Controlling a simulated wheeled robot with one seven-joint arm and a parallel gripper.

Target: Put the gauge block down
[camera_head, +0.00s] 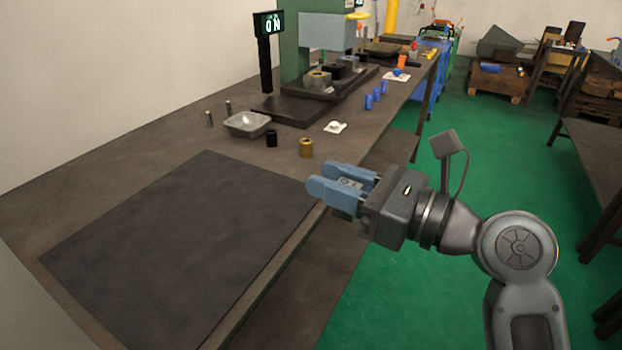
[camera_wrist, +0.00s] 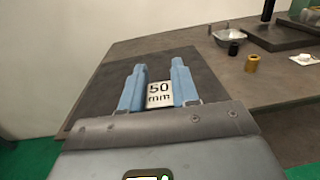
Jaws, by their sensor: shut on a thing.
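The gauge block (camera_wrist: 159,94) is a small pale block marked "50 mm" in the wrist view. It sits between the two blue fingers of my gripper (camera_wrist: 158,84), which is shut on it. In the head view my gripper (camera_head: 340,186) is near the right edge of the dark mat (camera_head: 180,245), with the block (camera_head: 350,183) partly hidden between the fingers. The gripper appears to be above the bench's front edge; its exact height is hard to tell.
The dark mat is bare. Behind it stand a metal tray (camera_head: 247,124), a black cylinder (camera_head: 271,138), a brass cylinder (camera_head: 306,148) and a white pad (camera_head: 335,127). Further back are a green machine (camera_head: 292,45) and several blue pieces (camera_head: 377,94).

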